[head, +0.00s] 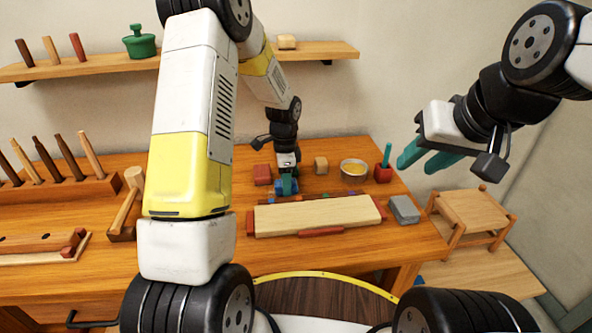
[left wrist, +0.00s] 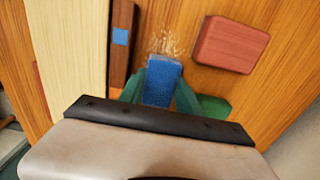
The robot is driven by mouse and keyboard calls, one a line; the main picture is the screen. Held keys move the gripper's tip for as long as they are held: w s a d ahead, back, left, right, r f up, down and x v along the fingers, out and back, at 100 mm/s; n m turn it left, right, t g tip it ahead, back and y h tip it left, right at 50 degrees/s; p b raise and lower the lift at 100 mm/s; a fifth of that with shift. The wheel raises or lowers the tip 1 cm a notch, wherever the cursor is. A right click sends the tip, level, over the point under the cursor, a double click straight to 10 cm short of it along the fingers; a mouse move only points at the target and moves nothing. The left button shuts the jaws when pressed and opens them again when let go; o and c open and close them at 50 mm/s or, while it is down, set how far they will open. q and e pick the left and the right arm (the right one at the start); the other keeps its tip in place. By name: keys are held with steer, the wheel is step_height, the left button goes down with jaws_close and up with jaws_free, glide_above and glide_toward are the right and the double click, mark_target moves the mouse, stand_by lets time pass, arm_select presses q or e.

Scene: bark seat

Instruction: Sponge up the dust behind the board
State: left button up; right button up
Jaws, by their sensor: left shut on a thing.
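The pale wooden board (head: 318,215) lies on the workbench; its edge (left wrist: 75,40) shows at the left of the left wrist view. My left gripper (head: 287,184) is behind the board, low at the bench top. It is shut on a blue sponge (left wrist: 162,82), which also shows in the head view. Pale dust specks (left wrist: 165,44) lie on the wood just beyond the sponge's end, between a dark strip and a red block. Any dust under the sponge is hidden. My right gripper (head: 427,157) is open and empty, raised at the right.
The red block (head: 262,174), a small wooden block (head: 321,165), a bowl (head: 354,170) and a red holder (head: 383,173) stand behind the board. A grey block (head: 404,209) sits at its right. A tool rack (head: 70,185) is at the left.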

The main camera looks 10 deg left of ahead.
mark_target(275, 193)
arm_select(q)
steer(key=shift+s+a+f, duration=0.1)
steer(key=shift+s+a, duration=0.2)
steer(key=shift+a, duration=0.55)
steer(key=shift+s+a, duration=0.25)
steer(key=shift+a, duration=0.55)
steer(key=shift+w+d, duration=0.25)
steer(key=shift+d, duration=0.6)
steer(key=shift+w+d, duration=0.2)
steer(key=shift+d, duration=0.6)
steer(key=shift+w+d, duration=0.25)
steer(key=shift+d, duration=0.6)
steer(key=shift+s+a+r, duration=0.1)
steer(key=shift+s+a, duration=0.1)
steer(key=shift+a, duration=0.6)
steer(key=shift+s+a+r, duration=0.1)
steer(key=shift+s+a, duration=0.1)
steer(key=shift+a, duration=0.65)
steer(key=shift+s+a, duration=0.2)
steer(key=shift+a, duration=0.6)
steer(key=shift+r, duration=0.1)
steer(key=shift+r, duration=2.95)
steer(key=shift+s, duration=0.1)
